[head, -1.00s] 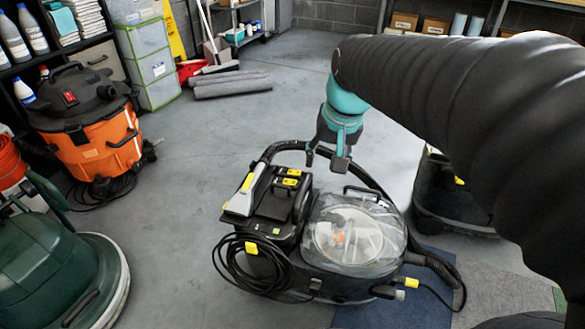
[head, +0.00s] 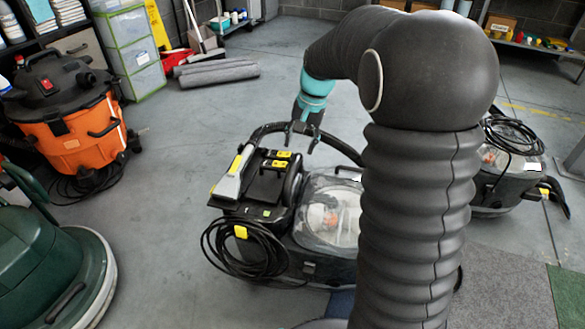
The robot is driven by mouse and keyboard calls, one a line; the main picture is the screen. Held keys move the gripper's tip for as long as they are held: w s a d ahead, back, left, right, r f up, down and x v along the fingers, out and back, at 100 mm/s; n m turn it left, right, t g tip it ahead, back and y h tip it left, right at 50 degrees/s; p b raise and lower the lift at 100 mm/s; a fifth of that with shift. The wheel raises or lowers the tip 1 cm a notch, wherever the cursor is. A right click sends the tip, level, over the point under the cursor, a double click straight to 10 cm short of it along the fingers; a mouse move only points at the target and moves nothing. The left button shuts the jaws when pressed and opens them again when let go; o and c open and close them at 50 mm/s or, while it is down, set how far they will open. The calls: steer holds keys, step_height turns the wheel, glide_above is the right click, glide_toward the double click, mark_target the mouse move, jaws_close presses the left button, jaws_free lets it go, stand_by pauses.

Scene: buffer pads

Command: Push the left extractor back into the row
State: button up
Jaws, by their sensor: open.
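The left extractor (head: 265,212) stands upright on the floor in the middle of the head view. It is black, with yellow tabs, a grey nozzle, a coiled cord on its left side and a clear round-lidded tank. My arm hides its right part. A second black extractor (head: 497,182) stands to the right, partly behind my arm. My gripper (head: 300,146) is open and empty, pointing down at the far side of the left extractor, near its arched hose. I cannot tell whether it touches the hose or body.
A green floor machine (head: 50,265) is at the lower left and an orange vacuum (head: 72,135) behind it. Rolled grey mats (head: 217,73) lie at the back. The floor left of the extractor is clear. Grey and green mats (head: 510,285) lie at the lower right.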

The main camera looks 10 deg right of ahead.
mark_target(292, 167)
steer(key=f, duration=0.3)
steer(key=a+f, duration=0.1)
steer(key=f, duration=0.2)
steer(key=w+f+b, duration=0.1)
steer(key=f, duration=0.2)
steer(key=shift+a+f, duration=0.15)
steer(key=shift+a, duration=0.15)
steer(key=c, duration=1)
steer(key=shift+a, duration=0.15)
jaws_close()
